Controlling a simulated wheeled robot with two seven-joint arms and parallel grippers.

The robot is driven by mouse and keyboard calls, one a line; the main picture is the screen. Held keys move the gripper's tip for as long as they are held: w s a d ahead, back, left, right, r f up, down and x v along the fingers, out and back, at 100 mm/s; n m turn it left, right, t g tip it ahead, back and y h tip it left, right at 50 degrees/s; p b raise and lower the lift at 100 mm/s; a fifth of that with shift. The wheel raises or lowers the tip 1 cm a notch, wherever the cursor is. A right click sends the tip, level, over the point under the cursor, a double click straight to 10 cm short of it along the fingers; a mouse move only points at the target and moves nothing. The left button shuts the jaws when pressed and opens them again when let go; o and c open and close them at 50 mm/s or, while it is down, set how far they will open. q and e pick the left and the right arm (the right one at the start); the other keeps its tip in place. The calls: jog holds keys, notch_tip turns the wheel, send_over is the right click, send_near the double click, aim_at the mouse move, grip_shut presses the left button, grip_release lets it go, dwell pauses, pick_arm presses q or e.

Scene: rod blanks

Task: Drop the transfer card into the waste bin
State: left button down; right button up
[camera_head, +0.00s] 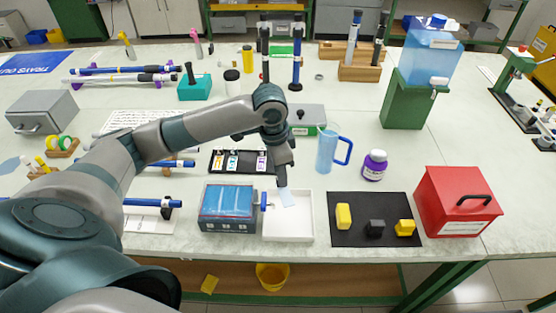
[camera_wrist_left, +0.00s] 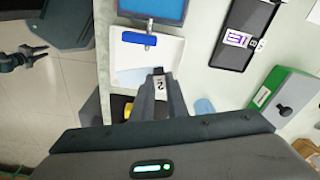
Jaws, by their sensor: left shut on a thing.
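My left gripper (camera_head: 283,182) is over the white tray (camera_head: 303,228) near the front edge of the table. It is shut on the transfer card (camera_head: 288,198), a small pale-blue piece showing just below the fingertips. In the left wrist view the gripper (camera_wrist_left: 155,95) points at the tray (camera_wrist_left: 174,50), and the pale card (camera_wrist_left: 131,77) shows beside the fingers; its held edge is hidden. A yellow bucket (camera_head: 272,277), which looks like the waste bin, stands below the table's front edge.
A blue-topped box (camera_head: 227,205) stands left of the tray. A black mat (camera_head: 360,208) with yellow and dark blocks and a red box (camera_head: 457,202) are to the right. A blue jug (camera_head: 328,152) and a purple-labelled jar (camera_head: 375,165) stand behind.

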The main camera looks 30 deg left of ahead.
pick_arm(q)
jog(key=s+d+f+n+b, duration=0.1)
jog(key=s+d+f+n, duration=0.1)
jog(key=s+d+f, duration=0.1)
jog(key=s+d+f+n+b, duration=0.1)
jog(key=s+d+f+n, duration=0.1)
jog(key=s+d+n, duration=0.1)
jog(key=s+d+f+n+b, duration=0.1)
jog(key=s+d+f+n, duration=0.1)
jog(key=s+d+f, duration=0.1)
jog(key=shift+s+d+f+n+y+b, duration=0.2)
jog(key=shift+s+d, duration=0.1)
jog(key=shift+s, duration=0.35)
jog(key=shift+s+d+f+n+y+b, duration=0.15)
jog(key=shift+s+d+y, duration=0.1)
jog(key=shift+s, duration=0.35)
jog(key=shift+s+d+f+b, duration=0.15)
jog(key=shift+f+b, duration=0.35)
jog(key=shift+s+d, duration=0.1)
